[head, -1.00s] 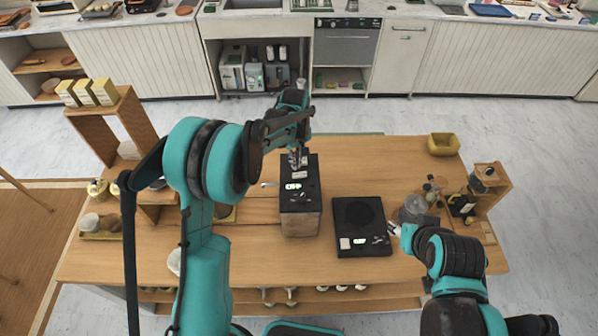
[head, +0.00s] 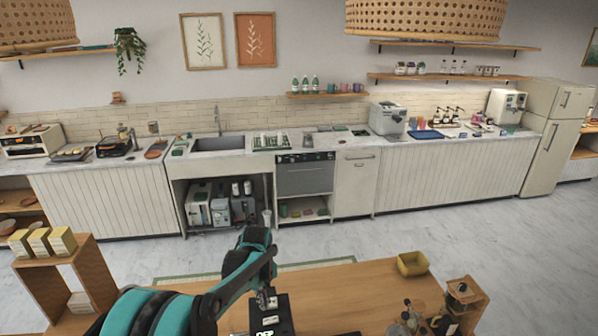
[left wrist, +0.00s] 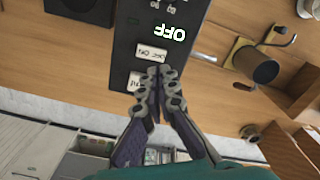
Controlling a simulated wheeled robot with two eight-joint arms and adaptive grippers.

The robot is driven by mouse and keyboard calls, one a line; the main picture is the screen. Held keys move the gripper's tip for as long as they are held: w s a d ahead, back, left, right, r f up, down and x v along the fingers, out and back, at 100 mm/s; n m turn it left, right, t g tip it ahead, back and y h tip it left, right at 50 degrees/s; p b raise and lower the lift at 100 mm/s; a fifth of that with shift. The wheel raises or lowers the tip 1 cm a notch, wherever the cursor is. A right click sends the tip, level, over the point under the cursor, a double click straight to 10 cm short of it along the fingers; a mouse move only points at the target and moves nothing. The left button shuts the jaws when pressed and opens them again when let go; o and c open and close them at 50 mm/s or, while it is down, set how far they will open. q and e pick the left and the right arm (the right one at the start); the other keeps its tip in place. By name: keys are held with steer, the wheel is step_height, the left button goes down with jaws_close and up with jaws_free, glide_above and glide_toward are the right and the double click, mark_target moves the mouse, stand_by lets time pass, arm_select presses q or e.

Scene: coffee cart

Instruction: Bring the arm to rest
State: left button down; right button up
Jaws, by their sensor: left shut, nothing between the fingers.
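My left arm (head: 240,275) reaches in from the bottom left of the head view over the wooden cart top. My left gripper (head: 267,300) is shut and empty, just above the back of a black-topped device (head: 283,312). In the left wrist view, the gripper's closed fingertips (left wrist: 156,76) are at one of the white buttons (left wrist: 150,53) on the black panel (left wrist: 125,60). I cannot tell whether they touch it. The panel's display reads OFF (left wrist: 167,33). My right gripper is out of view.
A yellow bin (head: 412,264) sits at the cart's back right, beside a small wooden shelf (head: 470,292). Yellow boxes (head: 40,242) top a wooden shelf at left. A dark cup-like part (left wrist: 258,66) lies near the panel. Floor separates the cart from the back counter (head: 110,200).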

arm_select(q)
steer(key=s+a+f+m+t+b, duration=0.2)
steer(key=s+b, duration=0.4)
steer(key=b, duration=0.1)
steer(key=s+a+f+m+t+b, duration=0.1)
steer(key=s+m+b, duration=0.1)
steer(key=s+b, duration=0.45)
steer(key=s+a+f+m+t+b, duration=0.2)
steer(key=s+f+m+t+b, duration=0.2)
steer(key=s+f+b, duration=0.8)
steer(key=shift+s+a+f+b, duration=0.15)
steer(key=shift+s+f+b, duration=0.15)
steer(key=shift+f+b, duration=0.35)
